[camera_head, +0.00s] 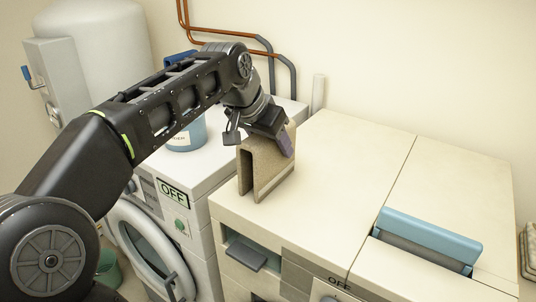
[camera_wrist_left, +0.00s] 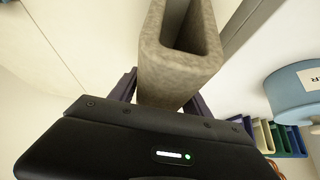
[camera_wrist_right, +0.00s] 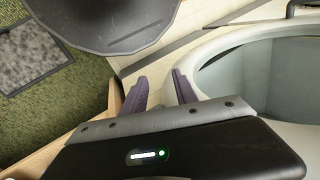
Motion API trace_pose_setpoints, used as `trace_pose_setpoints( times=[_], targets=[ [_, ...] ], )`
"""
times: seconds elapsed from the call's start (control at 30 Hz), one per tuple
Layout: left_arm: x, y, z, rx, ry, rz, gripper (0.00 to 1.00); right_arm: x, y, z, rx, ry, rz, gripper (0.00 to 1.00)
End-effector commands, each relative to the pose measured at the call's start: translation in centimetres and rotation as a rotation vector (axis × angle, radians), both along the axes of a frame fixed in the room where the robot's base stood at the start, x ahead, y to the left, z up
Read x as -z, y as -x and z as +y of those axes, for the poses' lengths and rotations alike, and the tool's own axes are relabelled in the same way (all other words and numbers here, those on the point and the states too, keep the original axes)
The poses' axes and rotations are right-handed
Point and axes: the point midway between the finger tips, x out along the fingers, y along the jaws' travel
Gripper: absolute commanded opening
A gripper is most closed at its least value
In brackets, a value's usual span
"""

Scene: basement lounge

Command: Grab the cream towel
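The towel (camera_head: 272,176) is a tan-grey, stiff-looking folded piece in an upside-down U shape, over the near left part of the cream cabinet top (camera_head: 335,165). I cannot tell if it rests there or hangs just above. My left gripper (camera_head: 278,138) is at its upper end. In the left wrist view the towel (camera_wrist_left: 178,65) stands between the two purple fingers of the left gripper (camera_wrist_left: 162,92), close against both. Whether they are squeezing it does not show. My right gripper (camera_wrist_right: 160,90) has its fingers apart with nothing between them, away from the towel.
A blue-grey flap (camera_head: 430,237) sticks up at the right. A dark round object (camera_wrist_right: 105,20) and a pale basin (camera_wrist_right: 265,75) lie near my right gripper.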

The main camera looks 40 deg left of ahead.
Motion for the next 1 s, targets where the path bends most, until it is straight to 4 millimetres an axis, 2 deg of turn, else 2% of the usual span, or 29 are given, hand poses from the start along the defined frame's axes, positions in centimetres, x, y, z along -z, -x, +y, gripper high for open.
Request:
trace_pose_setpoints(
  times=[0.07,0.63,1.0],
  targets=[
    [0.0,0.0,0.0,0.0,0.0,0.0,0.48,0.0,0.0,0.0,0.0,0.0,0.0,0.35],
    [0.0,0.0,0.0,0.0,0.0,0.0,0.02,0.0,0.0,0.0,0.0,0.0,0.0,0.35],
    [-0.54,-0.05,0.0,0.0,0.0,-0.002,0.02,-0.03,0.0,0.0,0.0,0.0,0.0,0.35]
  ],
)
